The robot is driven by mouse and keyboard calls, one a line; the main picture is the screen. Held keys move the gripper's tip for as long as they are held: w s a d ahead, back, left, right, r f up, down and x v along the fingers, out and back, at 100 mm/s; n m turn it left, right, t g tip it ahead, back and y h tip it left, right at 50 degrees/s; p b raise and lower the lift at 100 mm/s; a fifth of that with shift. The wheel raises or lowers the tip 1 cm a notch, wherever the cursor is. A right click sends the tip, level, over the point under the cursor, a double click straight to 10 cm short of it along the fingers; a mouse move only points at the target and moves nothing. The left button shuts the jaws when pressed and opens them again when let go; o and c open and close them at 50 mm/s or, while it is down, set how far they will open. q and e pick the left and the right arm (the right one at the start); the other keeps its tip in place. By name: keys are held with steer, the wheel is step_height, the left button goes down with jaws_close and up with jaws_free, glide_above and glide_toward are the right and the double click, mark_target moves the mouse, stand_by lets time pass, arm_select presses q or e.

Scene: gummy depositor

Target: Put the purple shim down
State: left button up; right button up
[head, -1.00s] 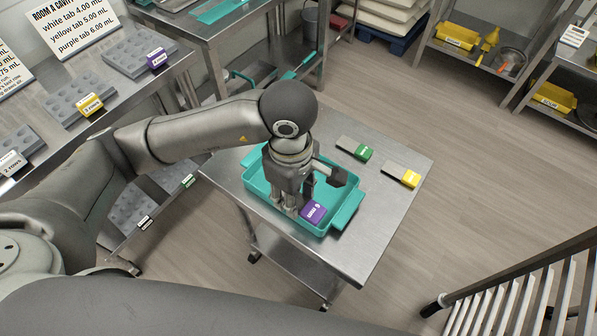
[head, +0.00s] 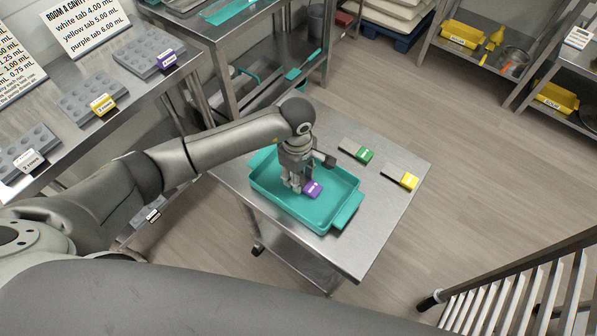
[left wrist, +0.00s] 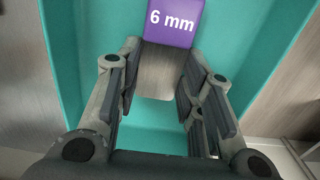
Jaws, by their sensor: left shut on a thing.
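The purple shim (head: 312,189) is a grey plate with a purple tab marked "6 mm", and the tab also shows in the left wrist view (left wrist: 172,24). My left gripper (head: 296,188) is shut on its grey plate, with one finger on each side in the left wrist view (left wrist: 160,72). The shim is inside the outline of the teal tray (head: 338,217), near its middle, tab toward the right. It is low over the tray floor; I cannot tell whether it touches. My right gripper is in neither view.
The tray stands on a steel cart (head: 395,215). A green-tabbed shim (head: 364,156) and a yellow-tabbed shim (head: 409,180) lie on the cart beyond the tray. Grey moulds (head: 92,98) sit on the bench at left. A railing (head: 520,295) stands at lower right.

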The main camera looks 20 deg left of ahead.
arm_select(q)
steer(key=shift+f, duration=0.2)
steer(key=shift+f+b, duration=0.2)
steer(key=shift+b, duration=0.1)
steer(key=o, duration=1.1)
steer(key=shift+r, duration=0.1)
